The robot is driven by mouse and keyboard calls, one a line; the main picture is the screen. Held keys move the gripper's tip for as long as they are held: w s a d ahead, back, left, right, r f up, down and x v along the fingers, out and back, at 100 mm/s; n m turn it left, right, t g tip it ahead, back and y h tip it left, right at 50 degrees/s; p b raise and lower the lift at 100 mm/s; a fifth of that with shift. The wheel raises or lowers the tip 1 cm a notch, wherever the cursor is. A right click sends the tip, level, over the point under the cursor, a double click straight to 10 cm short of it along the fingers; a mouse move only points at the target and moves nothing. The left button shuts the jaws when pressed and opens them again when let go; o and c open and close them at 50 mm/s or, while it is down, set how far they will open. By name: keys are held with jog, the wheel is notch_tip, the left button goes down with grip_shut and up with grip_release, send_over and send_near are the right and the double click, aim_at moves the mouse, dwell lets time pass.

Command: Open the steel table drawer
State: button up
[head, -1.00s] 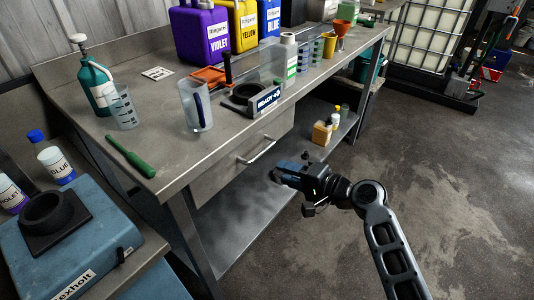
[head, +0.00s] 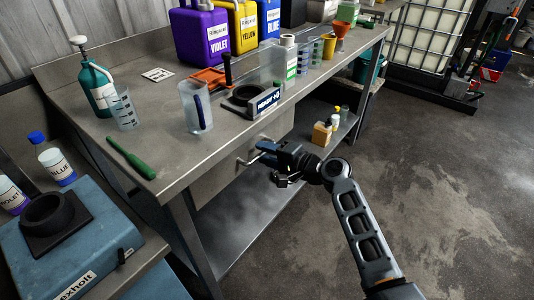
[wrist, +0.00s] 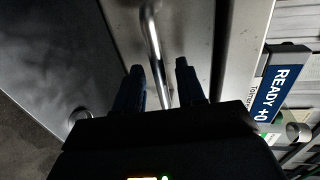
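The steel drawer (head: 212,181) is under the tabletop of the steel table (head: 160,92), and its front looks closed. Its bar handle (head: 241,162) is partly hidden by my gripper (head: 262,150) in the head view. In the wrist view the handle (wrist: 151,32) runs between the two dark fingers of my gripper (wrist: 160,67). The fingers are apart, one on each side of the bar, with a visible gap to it. Whether either finger touches the bar is hard to tell.
A lower shelf (head: 240,222) lies below the drawer. Open floor (head: 430,190) is to the right.

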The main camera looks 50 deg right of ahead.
jog(key=shift+c, duration=0.2)
grip_shut()
dwell(0.4)
